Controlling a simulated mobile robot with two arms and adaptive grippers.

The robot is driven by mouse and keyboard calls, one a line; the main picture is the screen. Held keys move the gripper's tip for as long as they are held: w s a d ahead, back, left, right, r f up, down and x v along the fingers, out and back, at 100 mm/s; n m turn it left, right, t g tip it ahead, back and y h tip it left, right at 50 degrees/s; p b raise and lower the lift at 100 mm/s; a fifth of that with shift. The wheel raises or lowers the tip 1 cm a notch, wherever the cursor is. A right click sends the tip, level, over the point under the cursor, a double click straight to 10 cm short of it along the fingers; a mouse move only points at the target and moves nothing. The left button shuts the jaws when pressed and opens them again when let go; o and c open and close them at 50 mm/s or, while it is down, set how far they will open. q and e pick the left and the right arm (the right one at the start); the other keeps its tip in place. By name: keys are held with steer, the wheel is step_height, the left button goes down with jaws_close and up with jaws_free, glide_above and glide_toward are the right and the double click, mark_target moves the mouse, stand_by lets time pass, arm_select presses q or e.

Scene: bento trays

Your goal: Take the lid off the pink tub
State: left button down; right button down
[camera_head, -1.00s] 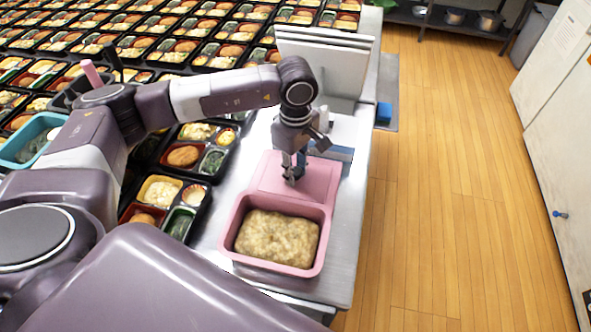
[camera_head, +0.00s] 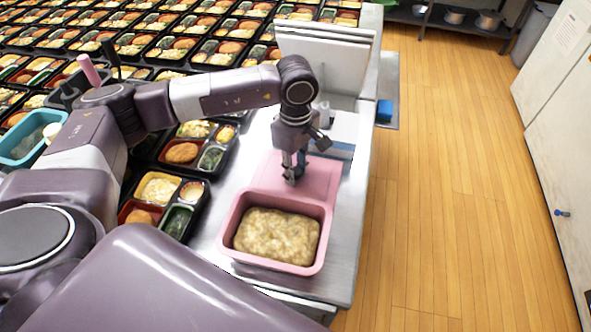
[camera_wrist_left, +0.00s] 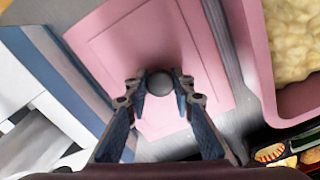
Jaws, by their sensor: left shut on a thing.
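The pink tub (camera_head: 275,266) stands open near the front of the metal counter, full of a pale, lumpy food. Its flat pink lid (camera_head: 322,176) is off the tub and lies just behind its far edge. My left gripper (camera_head: 292,178) points down over the lid. In the left wrist view, its fingers are shut around the dark round knob (camera_wrist_left: 160,83) in the middle of the lid. That view also shows a narrow grey strip between the lid (camera_wrist_left: 120,55) and the tub wall (camera_wrist_left: 262,60). I cannot tell whether the lid touches the counter. My right gripper is not in view.
Black bento trays (camera_head: 205,170) with food stand close on the left, and many more fill the table behind. White upright panels (camera_head: 325,60) stand at the back of the counter (camera_head: 350,225). A narrow bare strip of counter runs along its right edge.

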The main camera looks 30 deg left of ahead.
arm_select(q)
steer(key=c, duration=1.6)
jaws_free()
steer(key=shift+r, duration=5.95)
